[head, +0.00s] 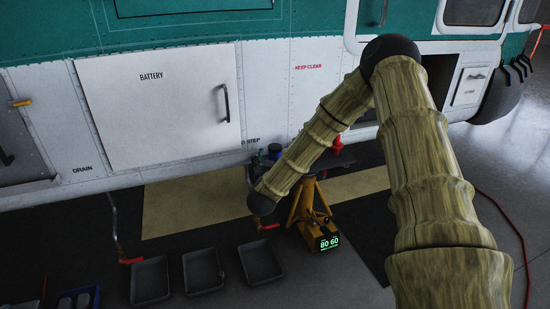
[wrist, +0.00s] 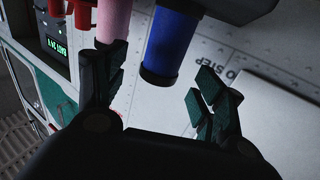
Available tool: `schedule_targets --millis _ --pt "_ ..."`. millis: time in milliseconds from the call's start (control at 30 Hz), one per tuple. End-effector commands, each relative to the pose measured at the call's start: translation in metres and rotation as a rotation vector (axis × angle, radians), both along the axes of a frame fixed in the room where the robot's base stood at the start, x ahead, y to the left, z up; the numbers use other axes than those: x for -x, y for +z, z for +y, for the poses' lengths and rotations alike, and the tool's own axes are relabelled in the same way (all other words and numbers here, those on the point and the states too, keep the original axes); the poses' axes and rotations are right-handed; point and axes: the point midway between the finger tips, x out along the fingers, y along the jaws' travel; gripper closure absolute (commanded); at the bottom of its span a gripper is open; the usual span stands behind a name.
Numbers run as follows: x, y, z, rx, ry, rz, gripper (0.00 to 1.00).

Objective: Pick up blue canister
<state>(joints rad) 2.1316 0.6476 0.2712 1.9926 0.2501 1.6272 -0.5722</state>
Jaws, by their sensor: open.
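The blue canister (wrist: 172,42) is a blue cylinder with a dark end band, in the upper middle of the wrist view. My gripper (wrist: 160,76) is open, one dark finger on each side of the canister's line. The canister's near end lies around the fingertips' level; I cannot tell whether it is between them in depth. In the head view a small dark blue top (head: 274,149) shows beside my forearm; the rest is hidden. My gripper is mostly hidden there behind my arm.
A pink cylinder (wrist: 114,20) stands close by the left finger. Red objects (wrist: 76,10) are beyond it. In the head view a yellow stand (head: 302,208) and the white helicopter side (head: 160,105) are near my arm. Grey trays (head: 203,271) lie on the floor.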

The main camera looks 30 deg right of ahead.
Motion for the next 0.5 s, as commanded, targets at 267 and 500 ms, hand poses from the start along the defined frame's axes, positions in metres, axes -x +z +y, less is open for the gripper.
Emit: schedule_targets --millis 267,500 --pt "-0.024 -0.005 -0.02 0.0 -0.003 -0.001 0.3" --pt "-0.039 -0.005 -0.032 -0.001 -0.001 -0.001 0.3"
